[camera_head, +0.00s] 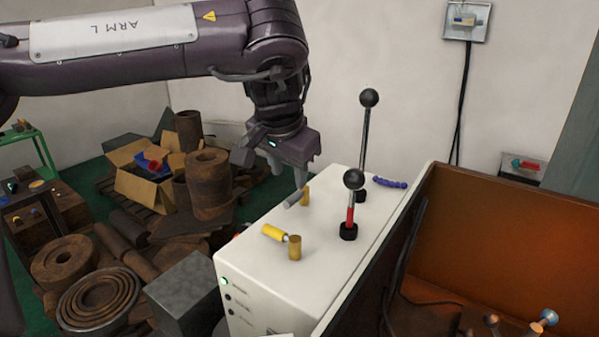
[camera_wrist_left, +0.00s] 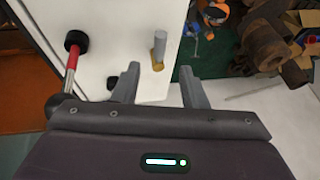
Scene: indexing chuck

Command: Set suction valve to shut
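A white control box (camera_head: 300,238) carries small valves with lever handles; no readable label tells me which is the suction valve. The grey-handled valve (camera_head: 296,198) has a brass post, and its handle slants outward. The yellow-handled valve (camera_head: 275,233) sits nearer, its handle pointing left from a brass post. My left gripper (camera_head: 291,176) is above the grey handle, fingers pointing down. In the left wrist view its fingers (camera_wrist_left: 163,82) are apart and empty, with the grey handle (camera_wrist_left: 160,47) beyond the gap between them. My right gripper is in neither view.
Two tall ball-topped levers stand on the box, one with a red shaft (camera_head: 350,217) and one farther back (camera_head: 366,135). A blue handle (camera_head: 388,182) lies near the back edge. An orange-brown bin (camera_head: 500,235) adjoins at right; rusty scrap (camera_head: 90,270) fills the left floor.

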